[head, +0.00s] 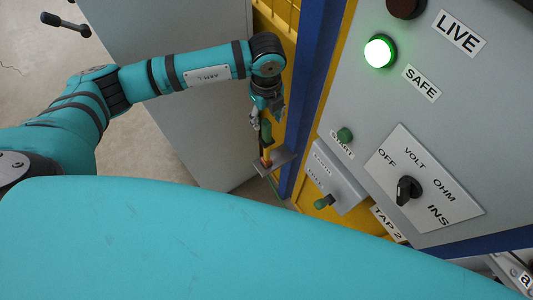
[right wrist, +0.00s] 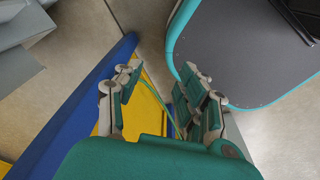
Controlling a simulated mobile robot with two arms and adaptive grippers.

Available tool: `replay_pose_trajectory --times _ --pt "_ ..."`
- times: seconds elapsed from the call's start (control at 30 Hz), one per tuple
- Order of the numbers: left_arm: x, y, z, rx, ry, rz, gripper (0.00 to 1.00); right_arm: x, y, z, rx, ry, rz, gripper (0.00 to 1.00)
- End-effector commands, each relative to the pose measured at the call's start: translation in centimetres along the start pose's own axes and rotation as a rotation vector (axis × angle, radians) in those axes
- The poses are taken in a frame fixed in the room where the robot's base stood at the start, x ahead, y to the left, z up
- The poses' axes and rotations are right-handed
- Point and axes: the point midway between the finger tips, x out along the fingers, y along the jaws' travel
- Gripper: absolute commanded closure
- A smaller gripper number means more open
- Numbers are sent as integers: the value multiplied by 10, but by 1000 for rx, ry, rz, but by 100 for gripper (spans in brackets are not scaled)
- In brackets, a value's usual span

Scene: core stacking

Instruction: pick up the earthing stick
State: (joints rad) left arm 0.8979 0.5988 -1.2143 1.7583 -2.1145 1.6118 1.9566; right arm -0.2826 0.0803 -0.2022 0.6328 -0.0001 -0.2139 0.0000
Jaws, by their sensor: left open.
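My left gripper (head: 264,122) hangs from the teal arm beside the yellow cabinet side, in the head view. It points down just above a small grey bracket (head: 277,168). A slim upright piece with an orange-red part (head: 266,161) sits at this bracket, directly below the gripper; it looks like the top of the earthing stick. Most of it is hidden, and I cannot tell whether the fingers touch it. My right gripper (right wrist: 160,78) shows in the right wrist view with its green-padded fingers apart and nothing clearly held between them.
A grey panel (head: 345,105) with a lit green SAFE lamp (head: 380,51), a dark LIVE lamp (head: 406,6) and a rotary selector (head: 408,190) stands at right. A blue post (head: 312,85) borders it. A grey cabinet (head: 170,30) stands behind my left arm.

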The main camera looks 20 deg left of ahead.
Motion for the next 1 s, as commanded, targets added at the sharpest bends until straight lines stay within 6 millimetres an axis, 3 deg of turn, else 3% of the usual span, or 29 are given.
replay_pose_trajectory --times 0.13,0.3,0.43,0.6,0.93,1.0 --pt "18 4 -5 1 3 6 54 -16 -1 1 2 -8 -2 60" --pt "42 3 -5 0 2 2 54 -21 -5 20 3 -37 -6 60" --pt "47 3 -4 0 0 -1 54 -22 -6 30 3 -54 -7 60" --pt "48 3 -5 0 1 -1 54 -21 -5 29 4 -51 -7 60" --pt "47 2 -5 1 1 -1 97 -20 -3 15 4 -28 -4 60" --pt "47 2 -5 1 1 -1 100 -20 -3 15 4 -28 -4 60"
